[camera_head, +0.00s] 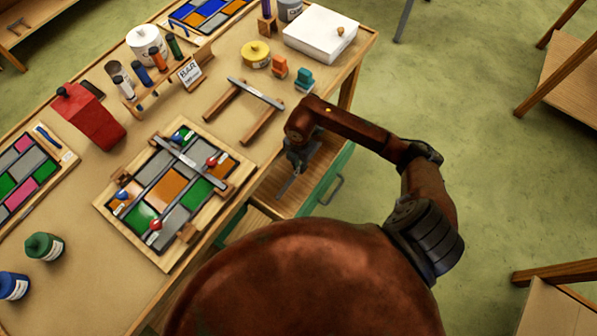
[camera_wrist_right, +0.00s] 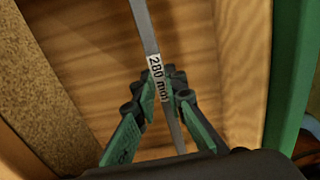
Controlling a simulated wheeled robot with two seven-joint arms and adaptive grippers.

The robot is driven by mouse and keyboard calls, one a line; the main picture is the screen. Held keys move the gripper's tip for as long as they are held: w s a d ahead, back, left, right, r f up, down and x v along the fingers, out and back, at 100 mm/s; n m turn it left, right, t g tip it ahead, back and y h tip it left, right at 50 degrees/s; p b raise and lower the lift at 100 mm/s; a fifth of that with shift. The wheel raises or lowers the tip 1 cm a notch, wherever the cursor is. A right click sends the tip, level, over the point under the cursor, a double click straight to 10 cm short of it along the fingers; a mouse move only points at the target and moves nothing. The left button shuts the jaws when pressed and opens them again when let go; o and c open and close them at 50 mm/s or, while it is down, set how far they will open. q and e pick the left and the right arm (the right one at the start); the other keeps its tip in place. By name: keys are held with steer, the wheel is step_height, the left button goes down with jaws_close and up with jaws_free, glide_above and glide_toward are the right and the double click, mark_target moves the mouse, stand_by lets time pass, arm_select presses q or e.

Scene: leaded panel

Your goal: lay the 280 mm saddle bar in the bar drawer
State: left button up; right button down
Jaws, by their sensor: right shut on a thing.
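The 280 mm saddle bar (camera_wrist_right: 146,28) is a thin grey strip with a white "280 mm" label. My right gripper (camera_wrist_right: 163,92) is shut on it at the label. In the head view the right gripper (camera_head: 298,160) points down into the open bar drawer (camera_head: 322,172), with part of the bar (camera_head: 288,186) showing below it. The drawer has a wooden floor (camera_wrist_right: 205,55) and a green front (camera_wrist_right: 292,70). The bar is over or in the drawer; I cannot tell whether it touches the floor. My left gripper is not in view.
The bench holds a leaded panel (camera_head: 168,188) with a bar across it. Another bar (camera_head: 256,93) rests on two wooden rails beside a "BAR" card (camera_head: 189,72). A white box (camera_head: 318,35) stands at the bench's far corner. The bench edge (camera_head: 225,213) borders the drawer.

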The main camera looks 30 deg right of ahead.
mark_target(299, 176)
steer(key=shift+f, duration=0.25)
step_height(299, 176, down, 5)
steer(key=shift+r+b, duration=0.2)
steer(key=shift+b, duration=0.3)
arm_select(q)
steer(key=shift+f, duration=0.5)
arm_select(e)
steer(key=c, duration=2)
jaws_free()
steer(key=shift+f, duration=0.15)
steer(key=shift+o, duration=0.2)
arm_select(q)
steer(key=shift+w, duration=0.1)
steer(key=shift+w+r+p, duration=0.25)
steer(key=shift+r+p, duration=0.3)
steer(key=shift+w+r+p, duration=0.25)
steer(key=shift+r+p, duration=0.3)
arm_select(e)
step_height(299, 176, up, 12)
steer(key=shift+r, duration=0.15)
